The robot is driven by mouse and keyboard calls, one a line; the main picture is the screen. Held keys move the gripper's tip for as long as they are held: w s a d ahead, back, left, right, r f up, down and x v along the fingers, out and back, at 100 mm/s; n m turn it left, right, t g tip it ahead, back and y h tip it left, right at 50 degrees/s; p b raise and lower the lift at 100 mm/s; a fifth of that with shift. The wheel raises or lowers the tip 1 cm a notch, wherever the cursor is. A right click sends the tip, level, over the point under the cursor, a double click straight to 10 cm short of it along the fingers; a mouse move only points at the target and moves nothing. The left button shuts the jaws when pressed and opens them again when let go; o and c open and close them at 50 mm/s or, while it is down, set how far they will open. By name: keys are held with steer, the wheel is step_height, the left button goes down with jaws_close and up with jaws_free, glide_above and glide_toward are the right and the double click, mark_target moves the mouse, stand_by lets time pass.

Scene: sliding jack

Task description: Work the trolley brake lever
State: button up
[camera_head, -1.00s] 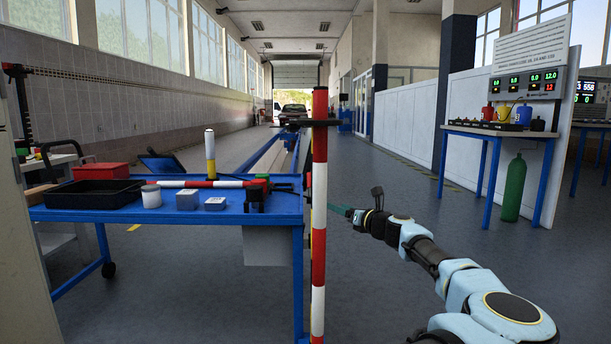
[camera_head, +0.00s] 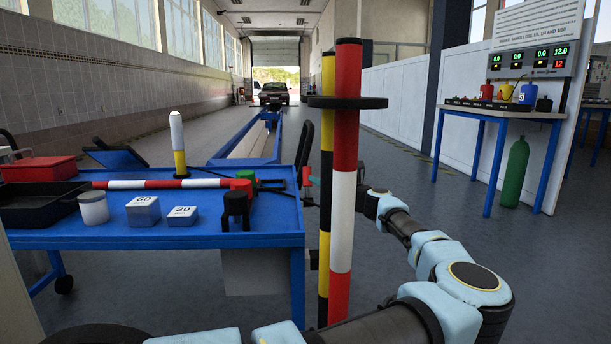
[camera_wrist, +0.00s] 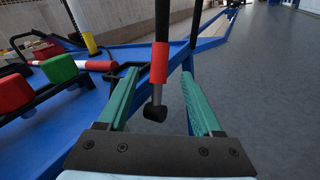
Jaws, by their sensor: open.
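The blue trolley (camera_head: 95,238) stands at left in the head view, and its blue edge also shows in the wrist view (camera_wrist: 100,103). The brake lever (camera_wrist: 159,62) shows in the wrist view with a black upper part, a red band and a dark rounded lower end. In the head view a black and red piece, apparently this lever (camera_head: 303,150), stands at the trolley's right edge. My gripper (camera_wrist: 160,76) is open, with teal fingers either side of the lever in the picture; I cannot tell whether they touch it. In the head view it is mostly hidden behind striped poles.
A red-white pole (camera_head: 343,205) and a yellow-black pole (camera_head: 325,200) stand between the head camera and my gripper. A black disc (camera_head: 348,102) sits around them. Weights, a black tray (camera_head: 40,210) and a striped bar lie on the trolley.

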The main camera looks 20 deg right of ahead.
mark_target(307, 175)
steer(key=b+x, duration=0.1)
steer(key=x, duration=0.7)
steer(key=shift+w+a, duration=0.15)
steer(key=shift+w, duration=0.15)
steer(key=shift+c, duration=0.3)
jaws_close()
stand_by(0.7)
